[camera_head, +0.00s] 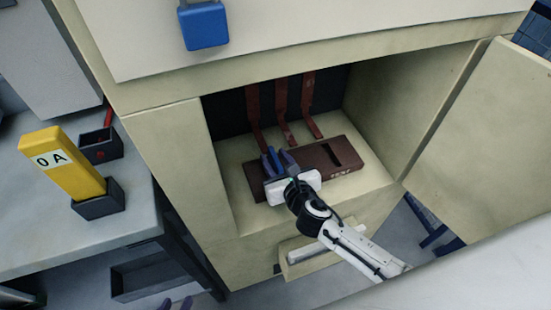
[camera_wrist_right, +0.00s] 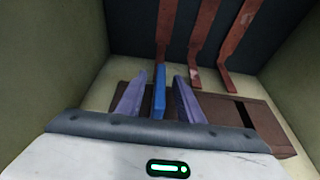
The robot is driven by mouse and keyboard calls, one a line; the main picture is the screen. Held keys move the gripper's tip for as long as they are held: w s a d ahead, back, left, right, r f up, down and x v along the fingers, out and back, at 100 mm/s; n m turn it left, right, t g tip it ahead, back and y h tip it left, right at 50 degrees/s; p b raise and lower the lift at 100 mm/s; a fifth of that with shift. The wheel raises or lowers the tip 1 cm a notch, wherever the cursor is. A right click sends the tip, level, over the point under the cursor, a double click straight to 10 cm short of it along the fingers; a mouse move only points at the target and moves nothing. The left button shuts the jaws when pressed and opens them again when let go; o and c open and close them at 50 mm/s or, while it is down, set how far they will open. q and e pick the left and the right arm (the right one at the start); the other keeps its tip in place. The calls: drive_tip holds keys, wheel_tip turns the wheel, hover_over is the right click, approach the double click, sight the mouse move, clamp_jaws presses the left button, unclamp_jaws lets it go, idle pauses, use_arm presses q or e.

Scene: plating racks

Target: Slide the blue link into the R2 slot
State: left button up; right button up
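The blue link (camera_head: 276,156) stands upright at the left part of a dark red-brown slotted block (camera_head: 317,161) inside the open cabinet; the right wrist view also shows the blue link (camera_wrist_right: 159,92). My right gripper (camera_head: 279,160) is around the link. Its purple fingers (camera_wrist_right: 161,82) lie on both sides, with gaps showing between them and the link. The link's lower end is hidden. An empty dark slot (camera_head: 346,154) shows at the block's right. My left gripper (camera_head: 176,303) shows only two separated purple fingertips at the bottom edge.
Several red-brown strips (camera_head: 281,105) hang at the cabinet's back. The cabinet door (camera_head: 483,150) stands open at right. Left, a bench (camera_head: 75,235) carries a yellow piece marked "0A" (camera_head: 63,172) in a dark holder. A blue block (camera_head: 204,25) is above.

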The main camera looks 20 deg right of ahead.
drive_tip(key=shift+f, duration=0.1)
drive_tip(key=p+v, duration=0.1)
drive_tip(key=v, duration=0.9)
drive_tip(key=s+f+m, duration=0.1)
drive_tip(key=m, duration=0.1)
drive_tip(key=s+f+m+g, duration=0.1)
drive_tip(key=m, duration=0.2)
drive_tip(key=s+f+m+g, duration=0.1)
drive_tip(key=s+f+m, duration=0.1)
drive_tip(key=shift+s+d+f+m, duration=0.1)
drive_tip(key=shift+m, duration=0.3)
drive_tip(key=s+f+m+g+y, duration=0.1)
drive_tip(key=s+f+m, duration=0.2)
drive_tip(key=m, duration=1)
drive_tip(key=s+f+m+g+y, duration=0.1)
drive_tip(key=s+f+m, duration=0.3)
drive_tip(key=s+m, duration=0.5)
drive_tip(key=m+g, duration=0.1)
drive_tip(key=m, duration=0.3)
drive_tip(key=shift+s+d+f+m, duration=0.15)
drive_tip(key=shift+s+f+m, duration=0.15)
drive_tip(key=shift+s+m, duration=0.1)
